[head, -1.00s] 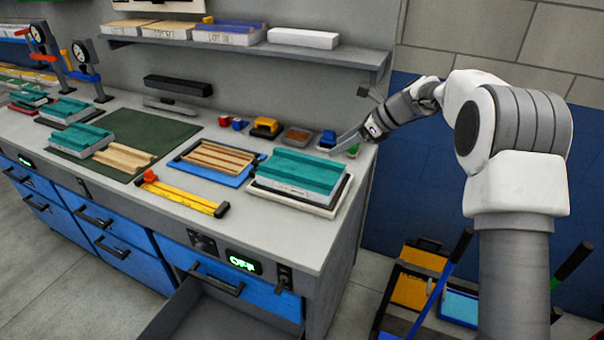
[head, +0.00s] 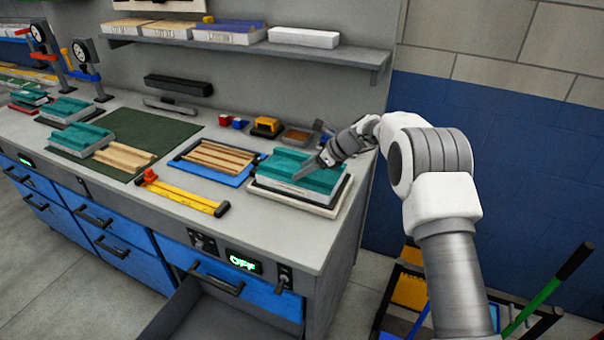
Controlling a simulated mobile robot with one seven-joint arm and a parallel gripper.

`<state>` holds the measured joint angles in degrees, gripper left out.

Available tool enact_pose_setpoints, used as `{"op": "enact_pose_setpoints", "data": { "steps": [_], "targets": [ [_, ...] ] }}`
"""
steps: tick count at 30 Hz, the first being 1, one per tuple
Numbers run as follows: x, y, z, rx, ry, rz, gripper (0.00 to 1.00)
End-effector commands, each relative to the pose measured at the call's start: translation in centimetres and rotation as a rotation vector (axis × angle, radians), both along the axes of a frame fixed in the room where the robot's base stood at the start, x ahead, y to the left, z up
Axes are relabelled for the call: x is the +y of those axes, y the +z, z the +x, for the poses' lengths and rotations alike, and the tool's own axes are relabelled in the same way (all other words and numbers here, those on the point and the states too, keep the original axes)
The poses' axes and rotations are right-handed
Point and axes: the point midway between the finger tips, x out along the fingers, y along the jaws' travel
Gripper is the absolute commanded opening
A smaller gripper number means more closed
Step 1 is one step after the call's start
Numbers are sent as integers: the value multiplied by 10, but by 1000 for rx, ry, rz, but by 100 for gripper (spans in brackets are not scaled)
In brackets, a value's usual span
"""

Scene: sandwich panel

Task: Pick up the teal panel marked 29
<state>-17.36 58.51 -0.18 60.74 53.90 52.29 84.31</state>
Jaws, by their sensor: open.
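Several teal-topped panels with pale sides are in the head view. The nearest teal panel (head: 285,168) lies on a white board (head: 290,204) at the right end of the bench. Another teal panel (head: 82,139) lies on the green mat, and a further teal panel (head: 68,109) lies behind it to the left. No number 29 is readable on any of them. My gripper (head: 311,168) is open, over the right part of the nearest panel. I cannot tell whether it touches the panel. My arm hides the panel's back right part.
A blue tray with wooden strips (head: 212,160) lies left of the nearest panel. A yellow bar clamp (head: 185,192) lies in front. The shelf (head: 350,56) overhangs behind. A drawer (head: 205,315) stands open below the bench front.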

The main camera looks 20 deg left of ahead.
Motion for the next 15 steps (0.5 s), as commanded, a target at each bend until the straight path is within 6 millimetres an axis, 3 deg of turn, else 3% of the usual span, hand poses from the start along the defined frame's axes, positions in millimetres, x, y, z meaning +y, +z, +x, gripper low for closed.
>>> {"op": "enact_pose_setpoints", "data": {
  "steps": [4, 12, 15],
  "targets": [
    [11, -11, 2, -1, -1, 0, 64],
    [13, -13, 3, -1, -2, 0, 64],
    [13, -12, 3, -1, -2, 0, 46]
  ]
}}
